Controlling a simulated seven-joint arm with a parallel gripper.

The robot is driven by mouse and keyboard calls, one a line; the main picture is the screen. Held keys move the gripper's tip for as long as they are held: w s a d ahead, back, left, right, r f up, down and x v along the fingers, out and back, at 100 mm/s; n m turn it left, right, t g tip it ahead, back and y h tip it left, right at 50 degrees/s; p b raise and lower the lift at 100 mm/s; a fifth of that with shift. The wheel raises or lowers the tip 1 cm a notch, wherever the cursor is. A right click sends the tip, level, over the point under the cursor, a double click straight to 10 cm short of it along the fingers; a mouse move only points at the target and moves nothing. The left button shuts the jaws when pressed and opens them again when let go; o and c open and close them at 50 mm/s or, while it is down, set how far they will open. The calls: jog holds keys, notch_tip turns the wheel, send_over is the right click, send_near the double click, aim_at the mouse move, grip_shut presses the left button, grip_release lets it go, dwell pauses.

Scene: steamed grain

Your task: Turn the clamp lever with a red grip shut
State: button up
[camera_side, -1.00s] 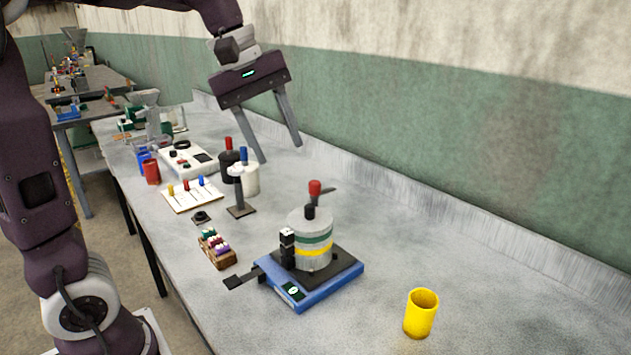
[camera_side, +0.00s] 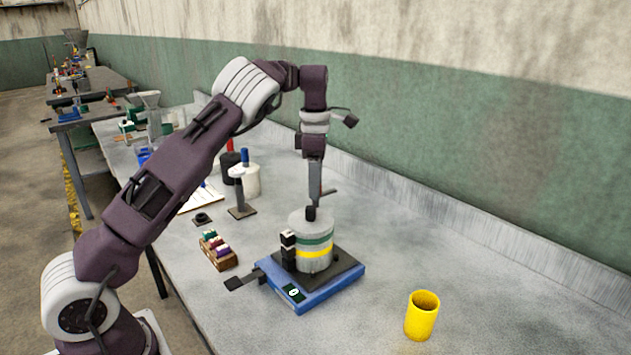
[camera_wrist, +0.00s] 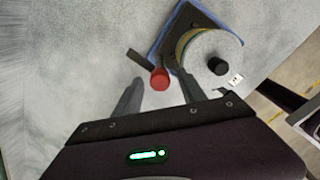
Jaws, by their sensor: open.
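The clamp lever (camera_side: 330,190) is a dark bar at the back of a grey drum. In the wrist view the bar (camera_wrist: 140,60) shows beside its round red grip (camera_wrist: 160,78). The drum (camera_side: 312,228) has green and yellow bands and a black knob, and stands on a blue-edged base (camera_side: 335,287). My gripper (camera_side: 315,197) points down behind the drum, with its jaws open. In the wrist view the fingers of my gripper (camera_wrist: 161,84) lie on either side of the red grip. The side view mostly hides the grip behind a finger; contact cannot be told.
A yellow cup (camera_side: 422,315) stands front right.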

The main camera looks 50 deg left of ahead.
grip_shut()
jog(key=shift+m, duration=0.4)
jog(key=m, duration=1.4)
jog(key=shift+r+m, duration=0.1)
jog(key=shift+m, duration=2.4)
grip_release()
